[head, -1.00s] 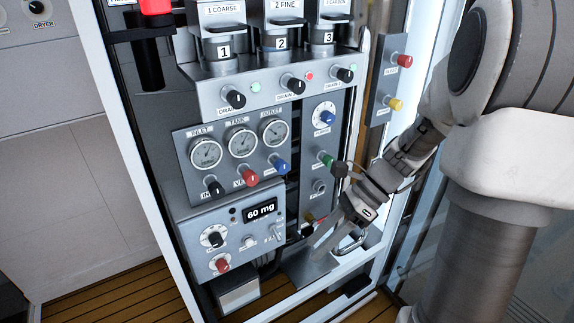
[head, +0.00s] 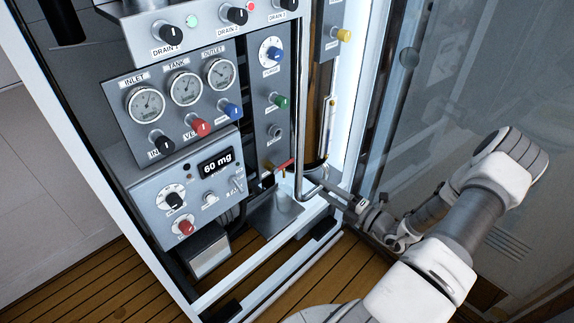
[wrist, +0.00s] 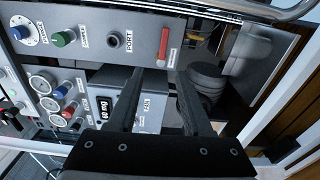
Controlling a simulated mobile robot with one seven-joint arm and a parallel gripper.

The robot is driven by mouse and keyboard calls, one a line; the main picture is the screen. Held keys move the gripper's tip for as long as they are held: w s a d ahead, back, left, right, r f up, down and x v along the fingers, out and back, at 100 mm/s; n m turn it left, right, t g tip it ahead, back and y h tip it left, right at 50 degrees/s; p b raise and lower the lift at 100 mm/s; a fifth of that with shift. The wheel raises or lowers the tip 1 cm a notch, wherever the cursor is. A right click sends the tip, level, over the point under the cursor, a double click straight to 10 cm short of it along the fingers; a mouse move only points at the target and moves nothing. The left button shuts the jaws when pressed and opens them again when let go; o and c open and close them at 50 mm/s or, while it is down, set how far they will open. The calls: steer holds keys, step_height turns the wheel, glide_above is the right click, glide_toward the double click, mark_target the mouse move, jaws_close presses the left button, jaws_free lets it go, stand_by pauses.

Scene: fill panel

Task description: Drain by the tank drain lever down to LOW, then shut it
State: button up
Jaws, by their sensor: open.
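The tank drain lever, a red handle (head: 284,165), sits low on the right of the panel beside a small brass fitting. It also shows in the wrist view as a red bar (wrist: 165,45) on the grey plate, right of the round port. My gripper (head: 330,190) is to the lower right of the lever, apart from it. In the wrist view my gripper (wrist: 160,74) is open and empty, its two dark fingers pointing toward the lever. A tall tube with brown content (head: 328,115) stands right of the panel; a LOW mark is too small to read.
An upright metal rail (head: 301,120) stands between the panel and the tube. A grey tray (head: 275,213) lies below the lever. A glass door is at right.

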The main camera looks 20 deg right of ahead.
steer(key=m, duration=0.1)
steer(key=b, duration=0.4)
glide_toward(289, 164)
steer(key=shift+h, duration=0.4)
steer(key=x, duration=0.9)
steer(key=shift+s+a+r, duration=0.1)
steer(key=shift+a, duration=0.15)
steer(key=shift+x, duration=0.8)
steer(key=shift+r, duration=0.15)
steer(key=shift+c, duration=0.3)
jaws_close()
